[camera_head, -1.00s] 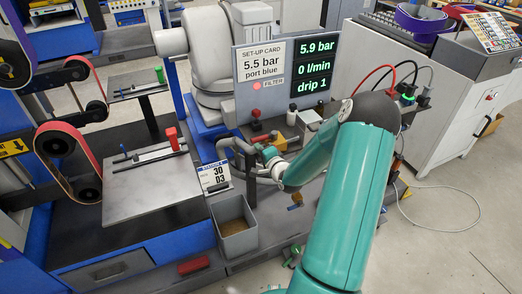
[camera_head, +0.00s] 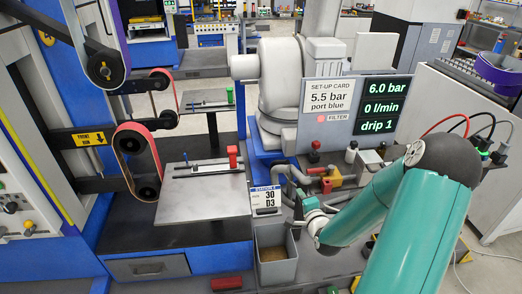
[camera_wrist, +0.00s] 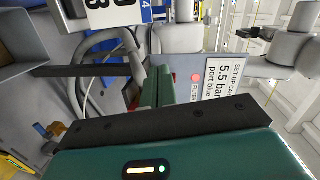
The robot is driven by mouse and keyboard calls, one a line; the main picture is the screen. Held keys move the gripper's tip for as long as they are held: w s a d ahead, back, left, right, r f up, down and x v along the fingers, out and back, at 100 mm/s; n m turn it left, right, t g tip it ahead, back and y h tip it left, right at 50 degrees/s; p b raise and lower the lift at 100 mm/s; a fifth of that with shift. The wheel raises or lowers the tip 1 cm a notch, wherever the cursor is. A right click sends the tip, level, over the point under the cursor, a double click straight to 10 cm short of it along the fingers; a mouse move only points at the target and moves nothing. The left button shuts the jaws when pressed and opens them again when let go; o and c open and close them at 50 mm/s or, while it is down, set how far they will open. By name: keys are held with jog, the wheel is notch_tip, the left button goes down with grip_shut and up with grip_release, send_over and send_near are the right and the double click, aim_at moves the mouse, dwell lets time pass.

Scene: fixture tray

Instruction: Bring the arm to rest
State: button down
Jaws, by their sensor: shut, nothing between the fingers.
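My teal arm (camera_head: 395,225) reaches in from the lower right of the head view, bent at a dark joint. My gripper (camera_head: 309,203) is at its far end, above the bench near the grey pipework. In the wrist view the two green fingers of my gripper (camera_wrist: 158,88) stand together, shut and empty. Behind them are the grey pipes and the set-up card. In the head view the fingertips are small and partly lost against the pipes.
A set-up panel (camera_head: 345,109) with card and display stands behind my gripper. A grey bin (camera_head: 276,242) sits left of it, below a station sign (camera_head: 266,199). A flat plate (camera_head: 203,195) and belt machine (camera_head: 137,161) are further left. Cables (camera_head: 470,123) run at right.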

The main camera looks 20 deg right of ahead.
jog(key=s+a+r+n+g, duration=0.4)
jog(key=a+r+n+g, duration=0.3)
jog(key=a+r+n, duration=0.6)
jog(key=s+a+r+n+g+y, duration=0.1)
jog(key=s+a+r+n, duration=0.1)
jog(key=s, duration=0.4)
jog(key=s+a+r+n+g+y, duration=0.1)
jog(key=s+a+r, duration=0.3)
jog(key=s+a, duration=0.1)
jog(key=s+a+r+n+g+y, duration=0.1)
jog(key=s+a+r+n, duration=0.1)
jog(key=s+a+r, duration=0.2)
jog(key=s, duration=0.3)
jog(key=shift+s+a+n, duration=0.2)
jog(key=shift+a+n, duration=0.1)
jog(key=shift+d, duration=0.15)
